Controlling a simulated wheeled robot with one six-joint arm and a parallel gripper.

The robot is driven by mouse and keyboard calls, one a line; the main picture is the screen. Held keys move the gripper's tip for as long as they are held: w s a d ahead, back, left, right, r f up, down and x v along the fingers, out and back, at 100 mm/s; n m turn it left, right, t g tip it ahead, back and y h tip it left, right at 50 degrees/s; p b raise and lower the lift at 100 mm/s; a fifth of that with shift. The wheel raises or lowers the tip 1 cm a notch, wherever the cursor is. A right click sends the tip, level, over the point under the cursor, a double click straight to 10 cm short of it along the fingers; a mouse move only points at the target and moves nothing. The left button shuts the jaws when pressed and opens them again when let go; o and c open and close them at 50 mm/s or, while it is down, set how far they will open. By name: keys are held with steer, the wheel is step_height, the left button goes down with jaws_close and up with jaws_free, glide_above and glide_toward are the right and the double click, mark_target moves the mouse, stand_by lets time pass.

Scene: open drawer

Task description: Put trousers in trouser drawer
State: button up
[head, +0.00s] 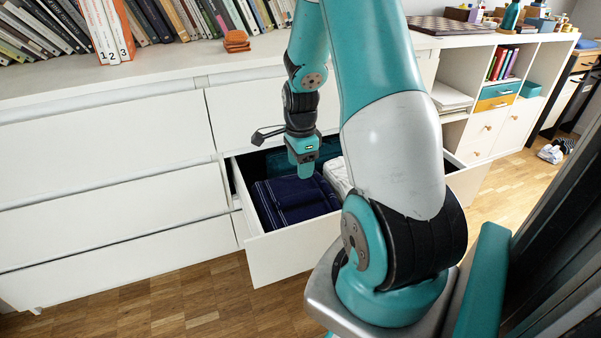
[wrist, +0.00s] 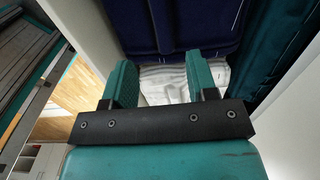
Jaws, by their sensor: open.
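The drawer (head: 290,252) is pulled out of the white dresser. Folded navy trousers (head: 292,203) lie inside it at the front left; folded navy cloth also shows in the wrist view (wrist: 175,25). My gripper (head: 303,175) is over the drawer, pointing down, just above or behind the navy cloth; the exact gap cannot be told. In the wrist view my gripper (wrist: 162,78) is open, with its two teal fingers apart and nothing held between them. White folded cloth (wrist: 165,79) shows beyond the fingers. My arm hides the drawer's right part in the head view.
A white folded item (head: 338,176) and dark teal cloth (head: 286,157) also lie in the drawer. Books (head: 107,30) and a small orange object (head: 236,41) stand on the dresser top. A shelf unit (head: 455,75) stands at the right. Wooden floor lies in front.

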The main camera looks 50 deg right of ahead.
steer(key=w+a+r+n+t+y, duration=0.1)
steer(key=a+r+n, duration=0.55)
steer(key=a, duration=0.35)
steer(key=w+a+r+n+y, duration=0.1)
steer(key=a+r+n, duration=0.6)
steer(key=a, duration=0.4)
steer(key=s+a+r+n+y, duration=0.1)
steer(key=s+a+r+n, duration=0.2)
steer(key=s+a+n, duration=0.4)
steer(key=s+a+r+n+g+y, duration=0.1)
steer(key=s+a+r+n, duration=0.2)
steer(key=s+a+n, duration=0.4)
steer(key=a+n, duration=0.2)
steer(key=n, duration=0.2)
steer(key=shift+s, duration=0.4)
steer(key=shift+r, duration=0.1)
steer(key=shift+c, duration=0.2)
